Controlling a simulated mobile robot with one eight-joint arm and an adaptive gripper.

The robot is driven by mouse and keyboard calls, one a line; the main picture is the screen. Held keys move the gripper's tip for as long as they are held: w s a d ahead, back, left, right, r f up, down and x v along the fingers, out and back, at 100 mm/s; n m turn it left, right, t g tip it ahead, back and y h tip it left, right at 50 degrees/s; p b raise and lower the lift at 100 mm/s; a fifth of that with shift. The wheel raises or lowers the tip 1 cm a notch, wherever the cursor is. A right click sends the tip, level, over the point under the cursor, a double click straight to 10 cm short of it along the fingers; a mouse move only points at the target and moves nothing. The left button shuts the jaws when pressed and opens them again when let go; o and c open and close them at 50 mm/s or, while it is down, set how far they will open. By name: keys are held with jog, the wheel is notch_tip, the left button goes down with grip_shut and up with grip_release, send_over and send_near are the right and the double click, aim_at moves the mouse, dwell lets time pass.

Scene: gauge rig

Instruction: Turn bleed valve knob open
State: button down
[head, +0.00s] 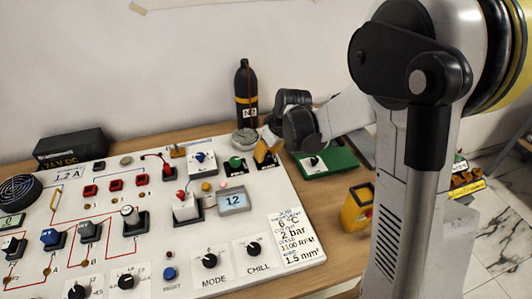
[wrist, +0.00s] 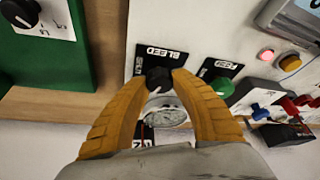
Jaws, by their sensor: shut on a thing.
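The bleed valve knob (wrist: 158,80) is black and sits on a black plate (wrist: 160,55) lettered "BLEED" in the wrist view. My gripper (wrist: 160,82) has yellow fingers, one on each side of the knob, and is shut on it. In the head view my gripper (head: 266,150) reaches down at the back right corner of the white panel (head: 290,262). The knob is hidden there behind the fingers. How far the knob is turned cannot be told.
A green knob (wrist: 222,86) is close beside the bleed plate. A round gauge (wrist: 165,116) lies just behind the knob. A dark bottle (head: 246,98) stands behind the panel. A green box (head: 335,160) lies to the right, with a yellow box (head: 356,208) in front of it.

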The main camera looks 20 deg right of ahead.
jog(key=shift+n+g+y, duration=0.5)
jog(key=shift+n+y, duration=0.1)
jog(key=shift+n, duration=1.4)
jog(key=c, duration=1)
grip_release()
jog(key=v, duration=1.2)
jog(key=shift+d, duration=0.1)
